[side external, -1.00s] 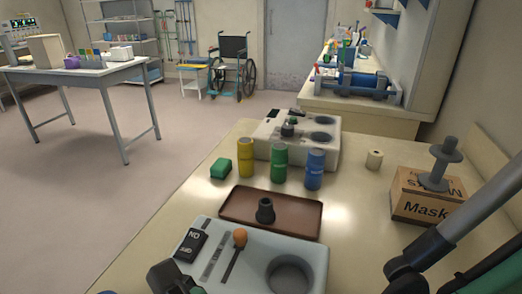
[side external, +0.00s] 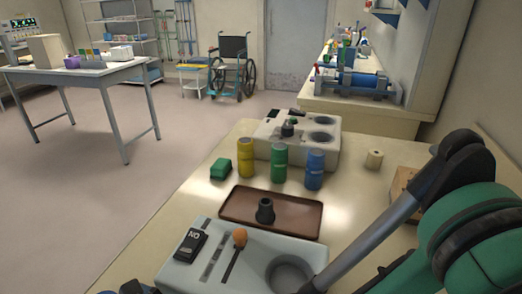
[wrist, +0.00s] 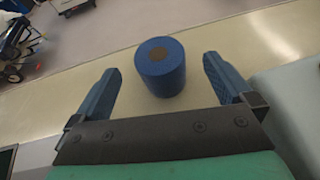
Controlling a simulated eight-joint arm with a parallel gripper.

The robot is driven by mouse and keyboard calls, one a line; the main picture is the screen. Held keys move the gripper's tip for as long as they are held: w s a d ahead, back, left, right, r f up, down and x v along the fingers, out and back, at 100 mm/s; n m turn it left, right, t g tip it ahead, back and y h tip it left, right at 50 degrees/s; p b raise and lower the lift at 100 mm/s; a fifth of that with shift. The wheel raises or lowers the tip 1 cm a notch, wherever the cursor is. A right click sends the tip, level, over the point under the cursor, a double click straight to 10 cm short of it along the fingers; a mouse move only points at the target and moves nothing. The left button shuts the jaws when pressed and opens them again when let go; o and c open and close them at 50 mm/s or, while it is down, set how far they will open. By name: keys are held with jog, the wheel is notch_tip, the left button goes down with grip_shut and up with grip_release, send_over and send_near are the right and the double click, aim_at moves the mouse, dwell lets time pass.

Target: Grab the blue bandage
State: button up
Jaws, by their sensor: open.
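A blue roll (wrist: 160,68) with a brown core stands upright on the beige table in the wrist view. My gripper (wrist: 162,64) is open, with one blue finger on each side of the roll and visible gaps between; the fingers do not grip it. In the side view a blue cylinder with lighter bands (side external: 315,170) stands at the right end of a row. I cannot tell whether it is the same thing as the roll. My gripper is not clearly seen in the side view.
A brown tray (side external: 235,207) with a dark piece lies in front. A pale box with round holes (side external: 262,149) stands behind.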

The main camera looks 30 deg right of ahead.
jog(key=x, duration=0.3)
jog(key=shift+w+a+f, duration=0.15)
jog(key=shift+w, duration=0.05)
jog(key=c, duration=1.4)
jog(key=shift+o, duration=0.2)
